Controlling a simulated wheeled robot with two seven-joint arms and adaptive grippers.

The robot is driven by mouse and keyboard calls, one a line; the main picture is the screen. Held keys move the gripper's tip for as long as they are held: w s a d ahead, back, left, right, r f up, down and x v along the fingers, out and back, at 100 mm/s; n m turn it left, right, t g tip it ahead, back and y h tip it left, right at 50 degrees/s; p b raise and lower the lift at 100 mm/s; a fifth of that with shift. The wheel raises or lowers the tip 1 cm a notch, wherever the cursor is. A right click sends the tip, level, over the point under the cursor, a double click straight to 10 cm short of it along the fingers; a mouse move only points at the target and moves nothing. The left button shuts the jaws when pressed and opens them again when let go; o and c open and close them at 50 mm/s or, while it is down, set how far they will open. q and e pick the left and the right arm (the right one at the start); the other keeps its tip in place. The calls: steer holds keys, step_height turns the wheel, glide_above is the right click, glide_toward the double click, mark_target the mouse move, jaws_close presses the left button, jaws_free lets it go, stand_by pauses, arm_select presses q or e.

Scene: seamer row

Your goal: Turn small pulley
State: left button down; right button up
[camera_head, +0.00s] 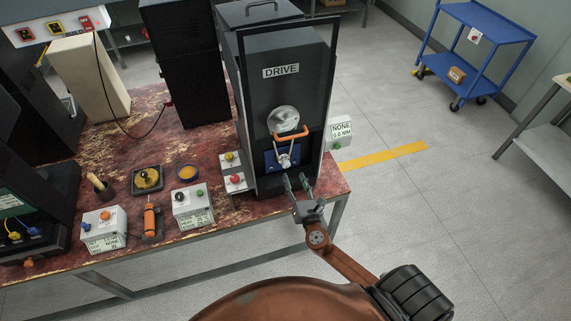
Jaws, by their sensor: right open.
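The black cabinet labelled DRIVE (256,110) stands at the right end of the table. On its front is a large silver pulley (284,119). Below it a small pulley (285,161) sits in front of a blue block (270,160). An orange bar (291,133) crosses between the two, with pale strands running down towards the small pulley. My right gripper (297,183) is open and empty. Its fingertips point up at the cabinet, just below the small pulley and apart from it in the picture. Depth between them is hard to judge. My left gripper is out of view.
The worn red table (150,115) holds a red and yellow button box (234,172) beside the cabinet, an orange-handled tool (151,220), and control boxes. A label box (340,133) is right of the cabinet. Floor to the right is clear up to a blue cart (470,60).

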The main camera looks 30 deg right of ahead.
mark_target(287, 166)
steer(key=shift+w+a+r+n+t+y, duration=0.15)
steer(key=shift+w+a+r+n+t, duration=0.1)
steer(key=shift+r+n, duration=0.2)
steer(key=shift+w+a+r+n+t+y, duration=0.15)
steer(key=shift+w+a+r+n, duration=0.1)
steer(key=shift+r+n, duration=0.15)
steer(key=x, duration=0.6)
steer(key=shift+d, duration=0.1)
steer(key=shift+w+d, duration=0.15)
steer(key=shift+w, duration=0.35)
steer(key=c, duration=0.9)
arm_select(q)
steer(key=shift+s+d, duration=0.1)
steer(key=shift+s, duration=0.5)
